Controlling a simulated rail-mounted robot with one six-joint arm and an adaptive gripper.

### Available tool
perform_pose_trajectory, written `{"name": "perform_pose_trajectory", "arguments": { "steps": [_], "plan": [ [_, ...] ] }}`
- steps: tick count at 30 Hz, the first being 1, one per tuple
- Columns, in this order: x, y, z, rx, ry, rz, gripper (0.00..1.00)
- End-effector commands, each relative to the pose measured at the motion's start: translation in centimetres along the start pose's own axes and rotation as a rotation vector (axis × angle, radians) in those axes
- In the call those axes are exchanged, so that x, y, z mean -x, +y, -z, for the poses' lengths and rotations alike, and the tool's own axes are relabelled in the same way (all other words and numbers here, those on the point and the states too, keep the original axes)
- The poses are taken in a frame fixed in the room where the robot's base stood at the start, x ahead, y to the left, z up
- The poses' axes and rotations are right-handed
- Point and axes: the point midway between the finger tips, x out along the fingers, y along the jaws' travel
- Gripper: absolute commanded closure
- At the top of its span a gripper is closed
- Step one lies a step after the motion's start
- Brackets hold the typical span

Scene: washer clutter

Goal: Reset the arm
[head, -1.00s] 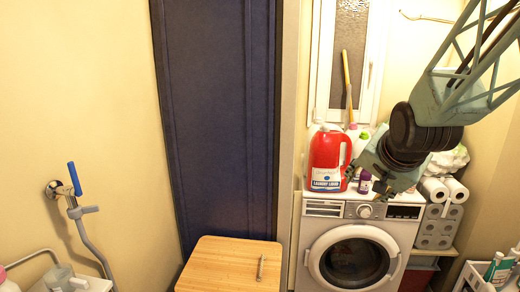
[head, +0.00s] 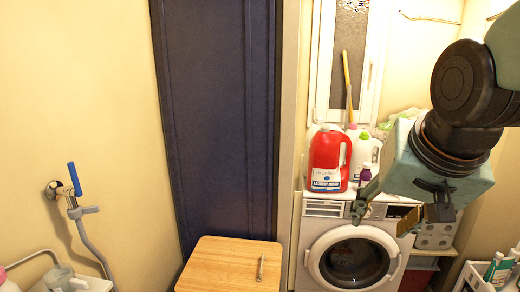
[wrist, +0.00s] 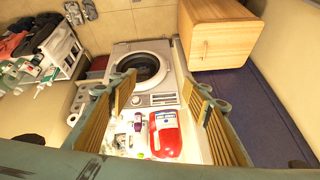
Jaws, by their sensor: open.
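My gripper (head: 384,218) is in front of and above the washing machine (head: 322,235) at the right of the head view. Its fingers are spread and nothing is between them. In the wrist view, my gripper (wrist: 163,100) also shows open, with a ribbed finger at each side. The red laundry liquid jug (head: 325,160) stands upright on the washer top, left of my gripper and apart from it in the head view. It also shows in the wrist view (wrist: 165,135). A small purple bottle (head: 365,174) stands beside it, close to the left finger in the picture.
A white bottle (head: 366,152) stands behind the purple one. Paper rolls (head: 434,237) are partly hidden behind my gripper. A wooden cabinet (head: 225,262) with a handle stands left of the washer. A white basket (head: 474,278) with bottles is at the lower right.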

Motion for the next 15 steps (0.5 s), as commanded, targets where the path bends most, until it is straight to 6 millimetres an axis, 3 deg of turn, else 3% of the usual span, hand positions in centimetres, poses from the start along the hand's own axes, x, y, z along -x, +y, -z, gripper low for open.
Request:
{"name": "perform_pose_trajectory", "arguments": {
  "steps": [15],
  "plan": [
    [6.5,1.5,-9.9,0.204,-0.121,0.001,0.55]
  ]
}}
